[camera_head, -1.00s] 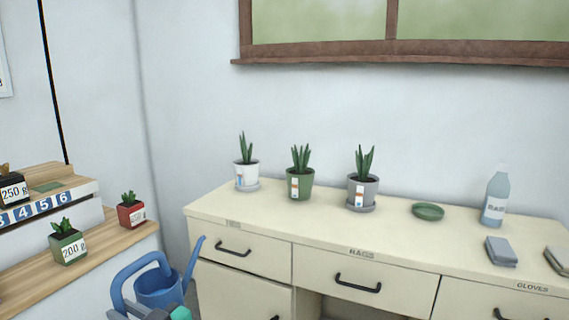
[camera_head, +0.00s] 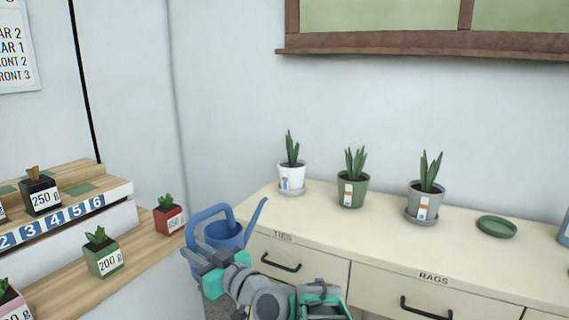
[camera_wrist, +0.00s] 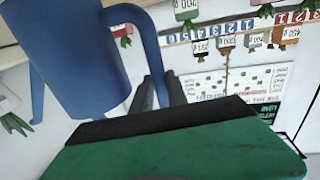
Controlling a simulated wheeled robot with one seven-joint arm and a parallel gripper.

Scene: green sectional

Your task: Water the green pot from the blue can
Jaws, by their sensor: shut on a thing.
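The blue watering can (camera_head: 222,236) is held in my gripper (camera_head: 207,258) at the lower middle of the head view, its spout pointing up and right. My gripper is shut on the can's handle. In the wrist view the can's body and handle (camera_wrist: 146,45) fill the upper left, with the finger tips near the handle. The green pot (camera_head: 352,190) with a spiky plant stands on the cream cabinet top (camera_head: 466,244), between a white pot (camera_head: 291,178) and a grey pot (camera_head: 424,202). The can is apart from the green pot, to its left and nearer to me.
At left, a wooden stepped shelf (camera_head: 135,252) holds small weighted pots, including a red one (camera_head: 168,219) close to the can. A window ledge (camera_head: 420,47) runs above the cabinet.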

